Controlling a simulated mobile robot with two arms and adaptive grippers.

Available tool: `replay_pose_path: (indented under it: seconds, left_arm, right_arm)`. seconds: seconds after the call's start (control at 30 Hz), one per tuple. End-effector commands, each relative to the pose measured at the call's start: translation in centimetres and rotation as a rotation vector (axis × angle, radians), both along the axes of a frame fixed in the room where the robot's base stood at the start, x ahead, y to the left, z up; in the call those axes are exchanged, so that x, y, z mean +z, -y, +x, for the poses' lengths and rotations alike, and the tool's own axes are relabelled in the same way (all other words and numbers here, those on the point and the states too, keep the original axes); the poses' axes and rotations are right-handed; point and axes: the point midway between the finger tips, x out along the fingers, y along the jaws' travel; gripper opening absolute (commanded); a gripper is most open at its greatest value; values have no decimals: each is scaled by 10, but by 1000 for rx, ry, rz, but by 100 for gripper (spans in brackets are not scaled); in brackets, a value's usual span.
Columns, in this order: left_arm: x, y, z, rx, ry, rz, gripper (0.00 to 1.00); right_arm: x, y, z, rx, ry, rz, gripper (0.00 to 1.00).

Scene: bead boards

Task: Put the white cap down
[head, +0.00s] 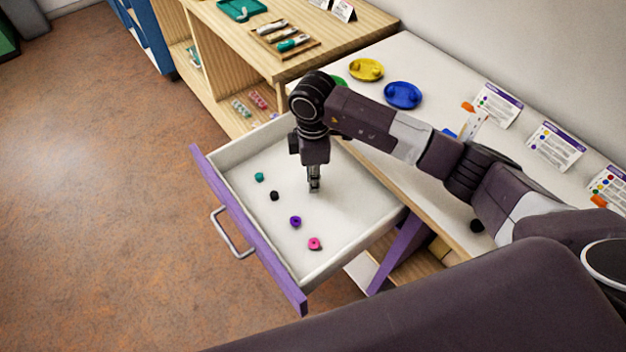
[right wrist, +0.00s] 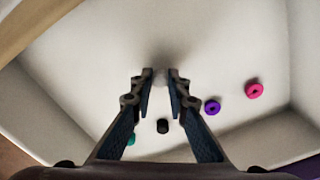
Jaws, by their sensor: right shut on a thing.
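My right gripper (head: 314,188) points straight down inside the open drawer (head: 237,226). In the right wrist view its fingertips (right wrist: 160,76) are shut on the white cap (right wrist: 160,78), a small pale piece that barely stands out from the white drawer floor. In the head view I cannot make the cap out. It is low over the drawer floor; I cannot tell if it touches. My left gripper is not in view.
In the drawer lie a teal piece (head: 259,177), a black piece (head: 274,195), a purple piece (head: 295,221) and a pink piece (head: 315,243). The floor left of the gripper is partly free. Yellow (head: 366,69) and blue (head: 403,95) dishes stand on the white tabletop.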

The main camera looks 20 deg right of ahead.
Motion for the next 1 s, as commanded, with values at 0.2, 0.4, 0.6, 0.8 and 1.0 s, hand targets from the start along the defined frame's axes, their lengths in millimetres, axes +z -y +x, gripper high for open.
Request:
replay_pose_path:
  seconds: [0.2, 0.4, 0.6, 0.8, 1.0]
  left_arm:
    - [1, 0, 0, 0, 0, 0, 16]
    - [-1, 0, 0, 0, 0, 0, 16]
    - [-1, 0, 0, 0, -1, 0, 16]
    - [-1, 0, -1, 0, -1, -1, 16]
    - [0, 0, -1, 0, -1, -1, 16]
  right_arm:
    - [-11, 0, 1, 0, 2, 0, 8]
    - [-14, 0, 0, 0, 1, 0, 8]
    - [-14, 0, 0, 0, 1, 0, 30]
    - [-14, 0, 0, 0, 1, 0, 32]
    - [-7, 0, 1, 0, 3, -1, 32]
